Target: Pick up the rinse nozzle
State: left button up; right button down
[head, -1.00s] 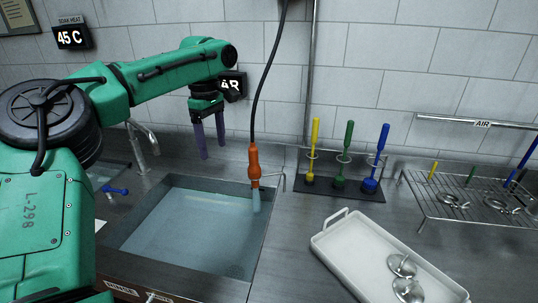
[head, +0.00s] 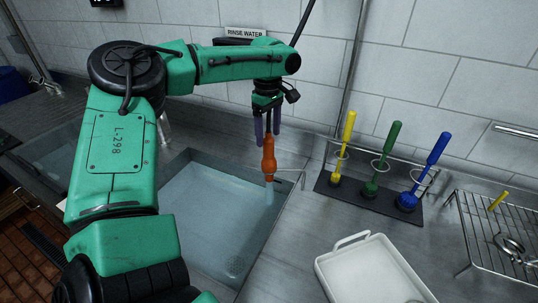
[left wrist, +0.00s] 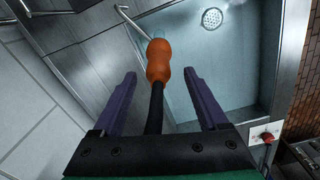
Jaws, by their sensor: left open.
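The rinse nozzle (head: 269,158) is orange, hangs upright from a black hose and stands over the right edge of the rinse sink (head: 222,270). In the left wrist view the nozzle (left wrist: 158,62) lies between and just beyond the two purple fingers. My left gripper (head: 267,132) points down above the nozzle, its fingers apart on either side of the hose; it also shows in the left wrist view (left wrist: 158,92). It does not appear to touch the nozzle. My right gripper is out of view.
A thin metal bracket (head: 299,174) sits beside the nozzle at the sink's edge. Yellow, green and blue brushes stand in a dark rack (head: 362,205) to the right. A white tray (head: 335,280) and a wire rack (head: 470,235) lie on the steel counter.

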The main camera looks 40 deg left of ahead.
aim_at(269, 148)
pick_arm(q)
notch_tip(269, 148, down, 6)
jog(key=p, duration=0.2)
jog(key=shift+w+r+p, duration=0.15)
jog(key=shift+r+p, duration=0.1)
jog(key=shift+p, duration=0.1)
jog(key=shift+f, duration=0.45)
grip_shut()
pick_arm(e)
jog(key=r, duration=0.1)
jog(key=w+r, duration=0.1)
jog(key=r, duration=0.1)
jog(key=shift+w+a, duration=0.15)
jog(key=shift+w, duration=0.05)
pick_arm(q)
jog(key=shift+r, duration=0.15)
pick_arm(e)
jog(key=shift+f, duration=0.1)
